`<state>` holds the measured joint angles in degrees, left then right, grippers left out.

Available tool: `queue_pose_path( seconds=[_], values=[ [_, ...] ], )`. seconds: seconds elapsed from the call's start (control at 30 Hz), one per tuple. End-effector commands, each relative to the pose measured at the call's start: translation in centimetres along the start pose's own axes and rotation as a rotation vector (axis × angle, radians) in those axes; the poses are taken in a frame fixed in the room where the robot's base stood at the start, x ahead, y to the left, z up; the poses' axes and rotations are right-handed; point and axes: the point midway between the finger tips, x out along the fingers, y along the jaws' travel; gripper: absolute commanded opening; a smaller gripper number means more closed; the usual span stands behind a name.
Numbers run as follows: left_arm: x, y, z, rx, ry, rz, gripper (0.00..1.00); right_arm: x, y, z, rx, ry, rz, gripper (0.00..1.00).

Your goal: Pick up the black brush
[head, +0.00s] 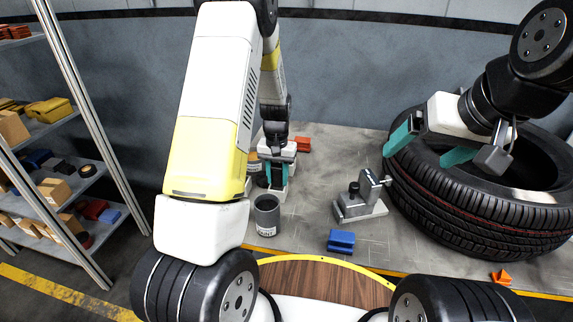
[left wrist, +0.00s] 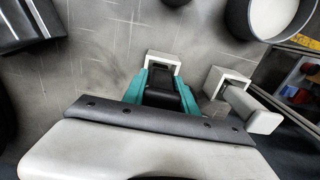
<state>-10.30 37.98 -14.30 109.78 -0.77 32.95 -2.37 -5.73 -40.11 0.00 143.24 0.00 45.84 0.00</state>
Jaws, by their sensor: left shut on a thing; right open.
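My left gripper (head: 277,183) reaches down to the table behind the grey cup. It is shut on a black thing that I take to be the black brush (left wrist: 172,97). In the left wrist view the brush shows as a dark shape between the teal fingers. Most of it is hidden by the fingers and the wrist, so I cannot tell whether it touches the table. My right gripper (head: 428,148) is open, its teal fingers apart over the left rim of the big tyre (head: 455,205).
A grey cup (head: 267,218) stands just in front of my left gripper. A grey vise (head: 360,199) is to the right. A blue block (head: 341,241) and an orange piece (head: 500,277) lie near the front edge. A red thing (head: 301,144) lies behind. Shelves (head: 60,150) stand at left.

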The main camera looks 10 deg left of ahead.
Motion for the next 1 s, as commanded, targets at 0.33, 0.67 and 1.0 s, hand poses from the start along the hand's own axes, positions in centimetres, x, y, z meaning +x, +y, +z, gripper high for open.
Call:
queue_pose_path(
  seconds=[0.33,0.67,1.0],
  values=[
    [-3.0,0.0,-0.1,0.001,0.007,0.000,0.00,0.0,0.0,0.0,0.000,0.000,0.000,0.88],
    [-8.9,0.0,-0.1,0.001,0.002,0.000,0.00,0.0,0.0,0.0,0.000,0.000,0.000,0.88],
    [-10.1,0.0,0.0,0.000,0.000,0.000,0.00,0.0,0.0,0.0,0.000,0.000,0.000,0.88]
  ],
)
